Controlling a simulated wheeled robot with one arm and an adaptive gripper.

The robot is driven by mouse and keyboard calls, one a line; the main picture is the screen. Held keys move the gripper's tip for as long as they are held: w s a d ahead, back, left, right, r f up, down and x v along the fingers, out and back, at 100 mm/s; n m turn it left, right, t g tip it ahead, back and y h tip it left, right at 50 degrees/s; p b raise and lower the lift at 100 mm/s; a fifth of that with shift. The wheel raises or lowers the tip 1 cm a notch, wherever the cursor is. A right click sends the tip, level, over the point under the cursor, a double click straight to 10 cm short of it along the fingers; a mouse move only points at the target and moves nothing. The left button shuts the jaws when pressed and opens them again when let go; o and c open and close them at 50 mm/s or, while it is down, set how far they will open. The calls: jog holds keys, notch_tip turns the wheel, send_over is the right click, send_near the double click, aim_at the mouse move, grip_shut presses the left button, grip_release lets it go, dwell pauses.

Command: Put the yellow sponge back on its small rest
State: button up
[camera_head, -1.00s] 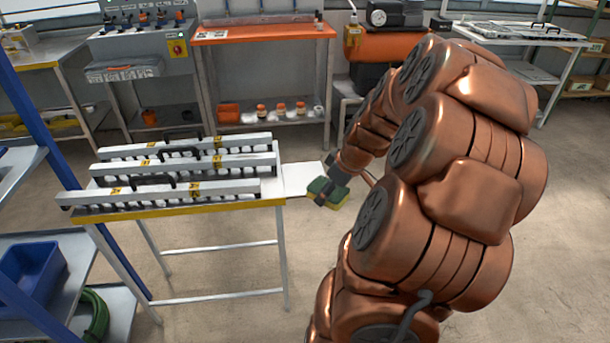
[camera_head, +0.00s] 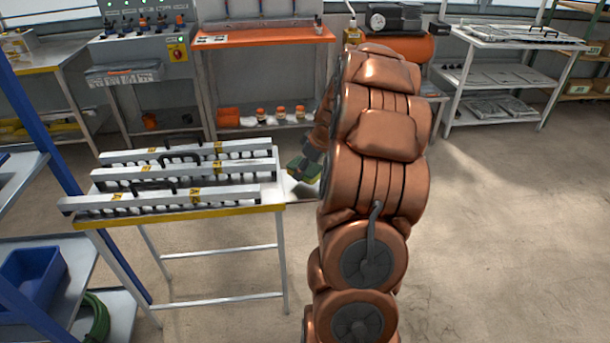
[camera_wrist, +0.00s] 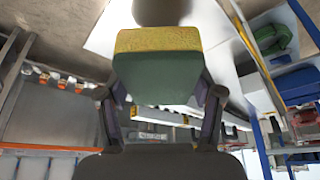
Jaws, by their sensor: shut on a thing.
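The sponge (camera_wrist: 157,68), green with a yellow layer, is between the two fingers of my gripper (camera_wrist: 160,95) in the wrist view. The gripper is shut on it. In the head view the sponge (camera_head: 304,168) shows just right of the table with the rails, partly hidden by my arm. A white side panel (camera_head: 291,187) lies close to it at the table's right end; the panel also shows in the wrist view (camera_wrist: 113,33). A greyish-brown patch lies on the panel beyond the sponge; I cannot tell whether it is the small rest. Whether the sponge touches the panel is unclear.
Several long white rails (camera_head: 190,168) with black handles lie on the yellow-edged table (camera_head: 180,212). A blue-framed rack with a blue bin (camera_head: 32,275) stands at the left. An orange-topped bench (camera_head: 262,36) is behind. The floor at the right is clear.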

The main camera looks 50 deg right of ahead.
jog(key=shift+w+d+f, duration=0.1)
jog(key=shift+w+d, duration=0.05)
jog(key=shift+w, duration=0.35)
jog(key=shift+f, duration=1.7)
jog(key=shift+s+f, duration=0.1)
jog(key=shift+f, duration=0.1)
jog(key=o, duration=1.1)
jog(key=shift+r, duration=0.45)
jog(key=v, duration=1.1)
jog(key=shift+s+r, duration=0.15)
jog(key=shift+r, duration=0.1)
